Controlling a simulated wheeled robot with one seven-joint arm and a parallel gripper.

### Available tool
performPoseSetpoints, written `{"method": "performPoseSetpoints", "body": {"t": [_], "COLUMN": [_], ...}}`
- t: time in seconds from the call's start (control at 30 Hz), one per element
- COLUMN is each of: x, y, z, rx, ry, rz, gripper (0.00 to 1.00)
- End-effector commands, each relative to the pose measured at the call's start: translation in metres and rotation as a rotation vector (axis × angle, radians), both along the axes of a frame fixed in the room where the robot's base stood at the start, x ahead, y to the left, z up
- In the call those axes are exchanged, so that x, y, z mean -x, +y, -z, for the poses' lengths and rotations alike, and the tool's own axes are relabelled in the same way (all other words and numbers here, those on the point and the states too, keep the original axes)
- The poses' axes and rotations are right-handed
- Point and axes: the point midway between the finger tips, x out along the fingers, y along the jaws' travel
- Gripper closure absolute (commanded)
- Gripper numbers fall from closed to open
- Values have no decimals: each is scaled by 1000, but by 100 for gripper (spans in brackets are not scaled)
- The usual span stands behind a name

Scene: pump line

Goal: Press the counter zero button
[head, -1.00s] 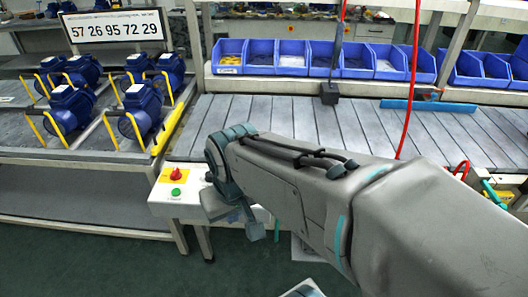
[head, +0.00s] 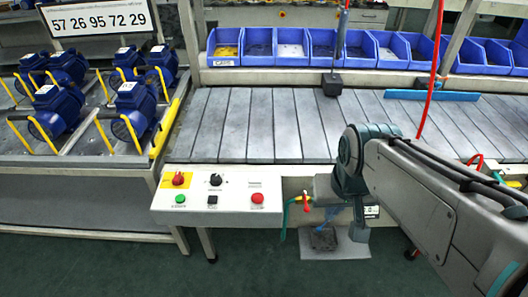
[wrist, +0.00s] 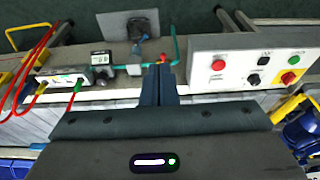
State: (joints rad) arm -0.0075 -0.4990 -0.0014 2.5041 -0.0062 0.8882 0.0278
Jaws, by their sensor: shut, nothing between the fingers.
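The white control panel (head: 225,198) stands at the front edge of the slatted line. It carries a black push button (head: 212,199), a green button (head: 180,199), a red button (head: 257,198), a black knob (head: 216,180) and a red knob on yellow (head: 178,180). Its labels are too small to read, so I cannot tell which is counter zero. The wrist view shows the black button (wrist: 264,58) upside down, to the right of my gripper (wrist: 160,80). My gripper is shut and empty, to the panel's right in the head view, apart from it.
A green hose with a red-handled fitting (head: 305,201) lies between the panel and my wrist. A hanging black box (head: 332,85) and a red hose (head: 432,70) are above the line. Blue pump motors (head: 135,105) stand left. The slatted surface (head: 260,120) is mostly clear.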

Motion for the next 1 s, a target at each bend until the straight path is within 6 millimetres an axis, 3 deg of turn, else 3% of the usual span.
{"method": "performPoseSetpoints", "body": {"t": [0.27,0.47,0.7,1.0], "x": [-4,-32,-94,-182], "y": [7,54,117,155], "z": [1,5,7,30], "rx": [-33,-261,-626,-939], "ry": [2,29,74,120], "rz": [12,123,415,913], "gripper": [100,100,100,100]}}
